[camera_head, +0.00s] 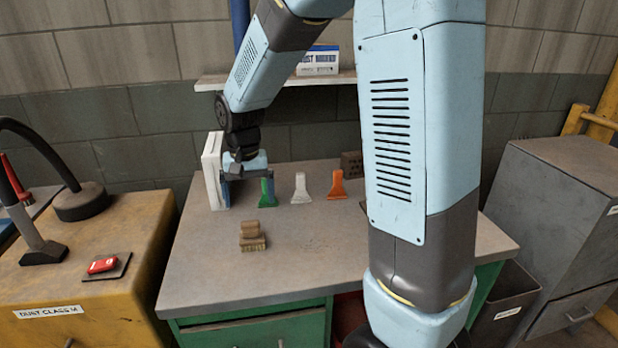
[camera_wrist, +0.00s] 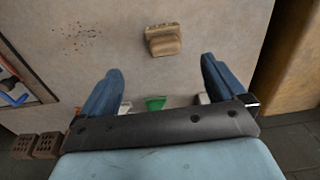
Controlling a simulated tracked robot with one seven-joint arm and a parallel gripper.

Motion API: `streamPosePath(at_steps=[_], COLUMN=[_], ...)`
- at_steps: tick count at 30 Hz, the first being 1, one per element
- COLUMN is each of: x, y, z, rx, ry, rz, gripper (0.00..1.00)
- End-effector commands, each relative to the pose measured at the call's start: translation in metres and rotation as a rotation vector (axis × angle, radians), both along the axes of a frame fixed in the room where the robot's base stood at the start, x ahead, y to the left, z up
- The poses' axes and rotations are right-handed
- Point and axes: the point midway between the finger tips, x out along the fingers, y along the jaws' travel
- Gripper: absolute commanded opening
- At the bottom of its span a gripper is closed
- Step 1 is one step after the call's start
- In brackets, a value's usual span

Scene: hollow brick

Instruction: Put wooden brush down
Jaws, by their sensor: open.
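The wooden brush (camera_head: 252,236) lies on the grey bench top (camera_head: 310,250), left of its middle, with its bristle side toward the front. It also shows in the wrist view (camera_wrist: 163,41) at the top centre, beyond the fingertips and apart from them. My gripper (camera_head: 246,188) is at the back left of the bench, behind the brush, with its fingers pointing down. In the wrist view my gripper (camera_wrist: 160,68) has its two blue fingers spread wide with nothing held between them.
Green (camera_head: 267,191), white (camera_head: 300,188) and orange (camera_head: 337,185) flared pieces stand along the back. A white upright panel (camera_head: 212,168) is left of my gripper. Hollow bricks (camera_wrist: 47,145) show at the wrist view's lower left. The bench front is clear around the brush.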

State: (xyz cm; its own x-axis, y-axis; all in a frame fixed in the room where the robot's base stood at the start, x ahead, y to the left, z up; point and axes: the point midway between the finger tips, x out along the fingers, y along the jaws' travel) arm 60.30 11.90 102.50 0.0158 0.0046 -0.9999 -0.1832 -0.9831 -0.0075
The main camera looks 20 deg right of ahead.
Motion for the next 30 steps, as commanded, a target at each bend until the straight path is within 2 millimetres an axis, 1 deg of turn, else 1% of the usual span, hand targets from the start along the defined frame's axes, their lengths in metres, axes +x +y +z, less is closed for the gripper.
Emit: streamPosePath(at_steps=[1,6,12,15,18,24,30], x=[-0.005,-0.030,-0.068,-0.088,-0.110,-0.154,-0.191], y=[-0.006,-0.030,-0.056,-0.069,-0.080,-0.099,-0.111], z=[0.011,0.049,0.088,0.104,0.118,0.138,0.147], rx=[0.005,0.017,0.021,0.018,0.013,-0.008,-0.034], ry=[-0.019,-0.093,-0.182,-0.228,-0.274,-0.363,-0.435], rz=[0.003,0.029,0.064,0.081,0.099,0.132,0.161], gripper=[0.98,0.98,0.98,0.98,0.98,0.98,0.98])
